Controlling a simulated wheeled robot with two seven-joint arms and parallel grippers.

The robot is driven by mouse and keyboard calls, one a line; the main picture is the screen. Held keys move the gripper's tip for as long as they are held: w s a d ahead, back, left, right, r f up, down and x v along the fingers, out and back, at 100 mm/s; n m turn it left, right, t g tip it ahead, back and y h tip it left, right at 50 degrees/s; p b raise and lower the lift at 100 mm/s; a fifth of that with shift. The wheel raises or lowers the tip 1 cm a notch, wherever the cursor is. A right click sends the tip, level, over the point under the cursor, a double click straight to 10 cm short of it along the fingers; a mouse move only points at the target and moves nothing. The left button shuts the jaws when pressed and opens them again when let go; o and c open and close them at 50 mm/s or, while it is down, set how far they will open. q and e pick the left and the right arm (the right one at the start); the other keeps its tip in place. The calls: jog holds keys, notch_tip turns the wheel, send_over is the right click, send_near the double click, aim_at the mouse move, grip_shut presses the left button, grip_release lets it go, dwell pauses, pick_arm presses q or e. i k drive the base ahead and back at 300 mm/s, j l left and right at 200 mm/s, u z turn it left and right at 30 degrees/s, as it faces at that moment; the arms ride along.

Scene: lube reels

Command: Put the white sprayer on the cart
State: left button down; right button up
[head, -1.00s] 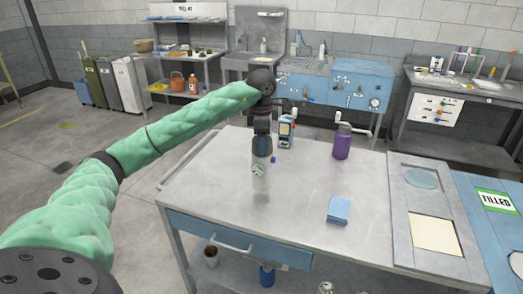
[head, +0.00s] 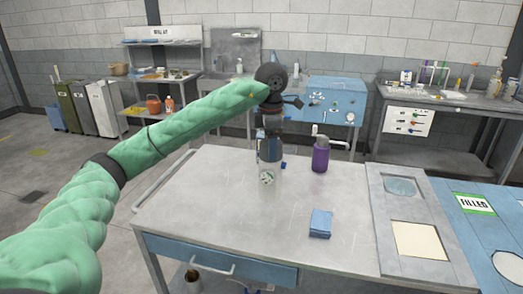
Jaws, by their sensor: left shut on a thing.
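My left gripper (head: 271,140) is shut on the white sprayer (head: 268,175), a pale bottle with a round green-and-white label. The gripper comes down on it from above and hides its top. The sprayer is upright over the grey-topped cart (head: 215,215), towards its back middle. I cannot tell whether its base touches the top. My right gripper is not in view.
A purple bottle (head: 320,157) stands right of the sprayer, and a blue folded cloth (head: 320,223) lies nearer the front. Grey panels (head: 385,240) adjoin the cart on the right. The left part of the top is clear.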

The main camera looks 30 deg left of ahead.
aim_at(217, 158)
jog(key=i+j, duration=0.2)
jog(key=j, duration=0.2)
jog(key=i+j, duration=0.2)
jog(key=j, duration=0.15)
jog(key=i+j, duration=0.2)
jog(key=j, duration=0.2)
jog(key=i+j, duration=0.2)
jog(key=j, duration=0.2)
